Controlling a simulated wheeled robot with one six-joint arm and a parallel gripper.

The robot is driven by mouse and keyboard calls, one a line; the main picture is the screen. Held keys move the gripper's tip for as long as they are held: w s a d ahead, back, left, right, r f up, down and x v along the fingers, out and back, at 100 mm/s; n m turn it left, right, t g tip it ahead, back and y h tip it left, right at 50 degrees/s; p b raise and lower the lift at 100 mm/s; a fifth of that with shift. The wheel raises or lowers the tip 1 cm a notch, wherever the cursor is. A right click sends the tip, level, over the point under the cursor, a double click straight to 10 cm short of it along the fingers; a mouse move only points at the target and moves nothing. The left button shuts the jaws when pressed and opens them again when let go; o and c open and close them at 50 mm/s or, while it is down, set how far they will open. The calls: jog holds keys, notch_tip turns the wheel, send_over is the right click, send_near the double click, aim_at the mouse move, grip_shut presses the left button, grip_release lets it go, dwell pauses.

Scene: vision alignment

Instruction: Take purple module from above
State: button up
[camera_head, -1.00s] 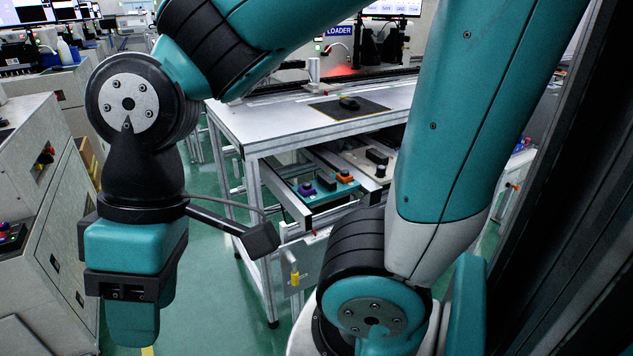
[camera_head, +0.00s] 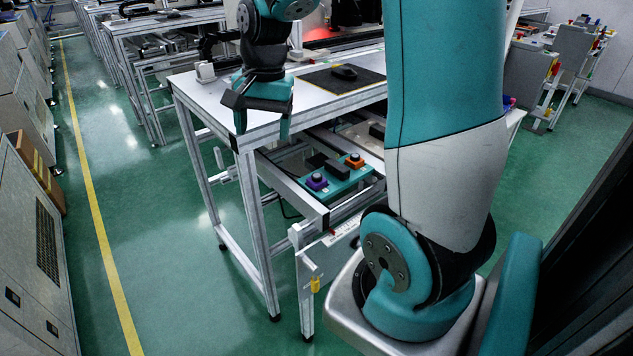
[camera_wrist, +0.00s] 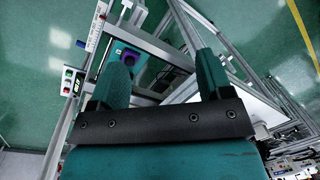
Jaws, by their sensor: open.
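The purple module (camera_head: 317,182) sits on a teal tray (camera_head: 345,185) in the open drawer under the table, with a dark knob-like top. My gripper (camera_head: 263,124) points down, open and empty, in front of the table's near edge. It appears above and left of the module. In the wrist view, my gripper (camera_wrist: 166,56) has its two teal fingers apart with nothing between them.
An orange module (camera_head: 355,161) and a black block (camera_head: 336,169) share the tray. The white tabletop (camera_head: 215,95) overhangs the drawer's rear part. A metal table leg (camera_head: 258,235) stands left of the drawer. The green floor (camera_head: 165,230) at the left is clear.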

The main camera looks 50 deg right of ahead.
jog(key=s+d+f+m, duration=0.1)
jog(key=d+f+m, duration=0.1)
jog(key=d+m, duration=0.35)
jog(key=s+d+f+m, duration=0.1)
jog(key=d+f+m, duration=0.15)
jog(key=d, duration=0.65)
send_over(317, 175)
jog(key=shift+m+g+h, duration=0.4)
jog(key=f, duration=1)
jog(key=shift+s+a+f, duration=0.1)
jog(key=shift+s+f, duration=0.05)
jog(key=shift+s, duration=0.1)
jog(key=f, duration=0.2)
jog(key=f+p, duration=0.1)
jog(key=f, duration=0.2)
jog(key=shift+w+f, duration=0.2)
jog(key=shift+f, duration=0.15)
jog(key=c, duration=1)
